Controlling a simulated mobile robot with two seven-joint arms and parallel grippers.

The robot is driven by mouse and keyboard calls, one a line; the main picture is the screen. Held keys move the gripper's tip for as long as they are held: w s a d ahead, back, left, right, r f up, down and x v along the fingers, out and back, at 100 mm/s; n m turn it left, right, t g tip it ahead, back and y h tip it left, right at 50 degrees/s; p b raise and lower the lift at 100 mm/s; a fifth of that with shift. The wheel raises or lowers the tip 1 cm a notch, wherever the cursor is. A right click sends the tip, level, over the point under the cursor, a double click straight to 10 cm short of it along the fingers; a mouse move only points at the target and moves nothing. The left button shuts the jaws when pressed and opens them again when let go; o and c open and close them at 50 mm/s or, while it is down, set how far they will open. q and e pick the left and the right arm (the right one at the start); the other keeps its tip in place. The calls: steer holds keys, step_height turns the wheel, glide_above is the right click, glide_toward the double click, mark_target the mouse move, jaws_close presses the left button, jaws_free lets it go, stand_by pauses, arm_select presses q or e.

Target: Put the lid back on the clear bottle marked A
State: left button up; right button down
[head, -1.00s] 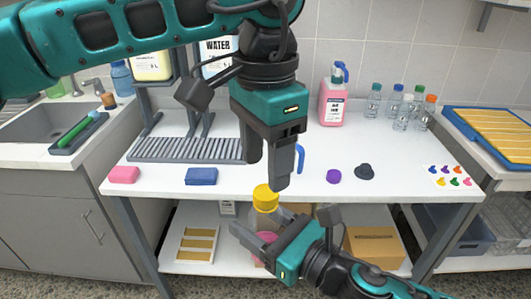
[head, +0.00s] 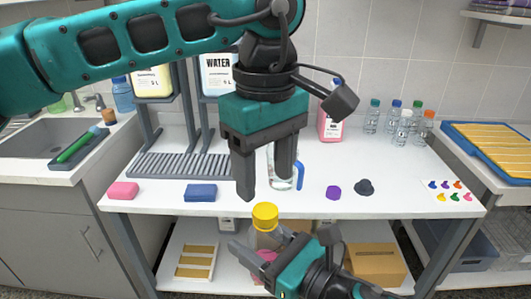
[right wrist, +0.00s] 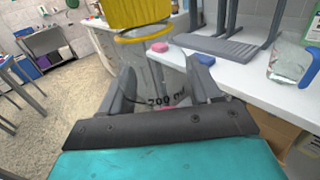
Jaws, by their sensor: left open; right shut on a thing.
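My right gripper (head: 270,247) is shut on a clear bottle (head: 268,238) and holds it upright in front of the table's front edge. A yellow lid (head: 265,212) is on the bottle's top. In the right wrist view the lid (right wrist: 136,12) sits above a yellow ring, and the bottle (right wrist: 165,80) between the fingers carries a printed volume mark. I cannot read a letter A on it. How tightly the lid sits cannot be told. My left gripper (head: 266,185) is open and empty, pointing down just above the lid.
A clear jug with a blue handle (head: 298,176) stands behind my left gripper. A purple disc (head: 333,192), a dark cap (head: 365,187), a blue sponge (head: 201,193) and a pink sponge (head: 123,190) lie on the white table (head: 420,170). Several small bottles stand at the back right.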

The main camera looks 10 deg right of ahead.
arm_select(q)
steer(key=n, duration=0.6)
steer(key=shift+r, duration=0.15)
steer(key=n, duration=0.5)
steer(key=shift+r+n, duration=0.15)
steer(key=shift+n, duration=0.15)
steer(key=n, duration=0.3)
steer(key=shift+r+n, duration=0.1)
steer(key=shift+n, duration=0.2)
steer(key=n, duration=0.5)
steer(key=shift+r+n, duration=0.1)
steer(key=shift+n, duration=0.2)
steer(key=n, duration=0.5)
steer(key=shift+r, duration=0.15)
steer(key=n, duration=0.4)
steer(key=shift+r, duration=0.1)
steer(key=n, duration=0.5)
steer(key=shift+r+n, duration=0.15)
steer(key=shift+n, duration=0.25)
steer(key=n, duration=0.5)
steer(key=shift+r, duration=0.15)
